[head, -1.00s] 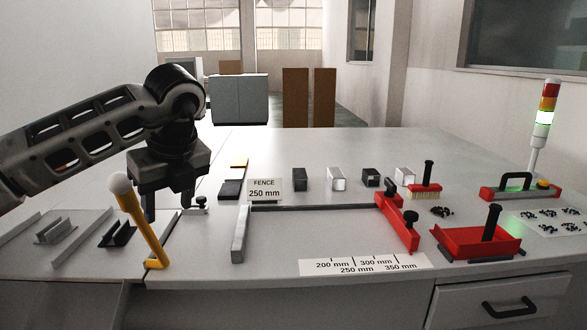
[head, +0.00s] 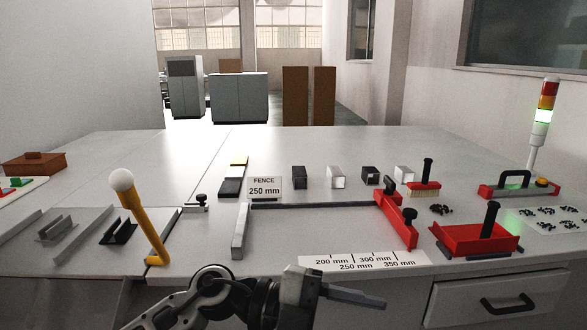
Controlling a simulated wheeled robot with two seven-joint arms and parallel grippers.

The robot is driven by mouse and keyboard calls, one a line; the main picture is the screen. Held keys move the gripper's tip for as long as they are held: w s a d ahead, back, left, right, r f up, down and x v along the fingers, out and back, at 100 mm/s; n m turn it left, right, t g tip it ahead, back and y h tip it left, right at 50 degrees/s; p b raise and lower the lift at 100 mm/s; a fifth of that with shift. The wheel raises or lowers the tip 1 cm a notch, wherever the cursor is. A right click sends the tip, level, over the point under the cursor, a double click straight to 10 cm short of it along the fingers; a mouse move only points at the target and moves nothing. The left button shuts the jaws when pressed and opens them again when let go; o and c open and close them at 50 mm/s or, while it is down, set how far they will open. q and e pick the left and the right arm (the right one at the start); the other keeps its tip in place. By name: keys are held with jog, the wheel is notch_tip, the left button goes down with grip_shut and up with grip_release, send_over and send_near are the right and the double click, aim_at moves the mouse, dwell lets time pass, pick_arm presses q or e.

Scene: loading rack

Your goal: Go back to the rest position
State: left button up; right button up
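My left gripper (head: 352,296) is low in the head view, in front of the table's front edge, pointing right. It is seen side-on, so I cannot tell whether its fingers are open or shut. I see nothing held in it. My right gripper is not in view. A yellow lever with a white ball knob (head: 138,215) stands tilted at the left front of the table, clear of my gripper. A grey bar (head: 240,232) lies near the sign "FENCE 250 mm" (head: 264,188), and a red stop (head: 397,222) is at the right end of the dark rail (head: 315,206).
A scale label (head: 364,261) lies at the front edge. A red tray (head: 476,240), brush (head: 425,188) and signal tower (head: 541,125) with its green light lit are at the right. Several small blocks stand behind the rail. A brown box (head: 35,163) is far left.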

pick_arm(q)
jog(key=w+a+f+n+t+y, duration=0.2)
jog(key=a+f+n+t+y, duration=0.3)
jog(key=n+t, duration=0.6)
jog(key=w+a+f+n+t, duration=0.35)
jog(key=a+n+t, duration=0.35)
jog(key=n+t, duration=0.45)
jog(key=s+a+f+n+g+y, duration=0.3)
jog(key=s+a+f+g+y, duration=0.1)
jog(key=s+f, duration=0.3)
jog(key=s+a+f+n+g+y, duration=0.4)
jog(key=s+a+f, duration=0.2)
jog(key=f, duration=0.6)
jog(key=shift+s+a, duration=0.25)
jog(key=shift+s, duration=0.4)
jog(key=shift+n+g, duration=0.25)
jog(key=shift+y, duration=0.3)
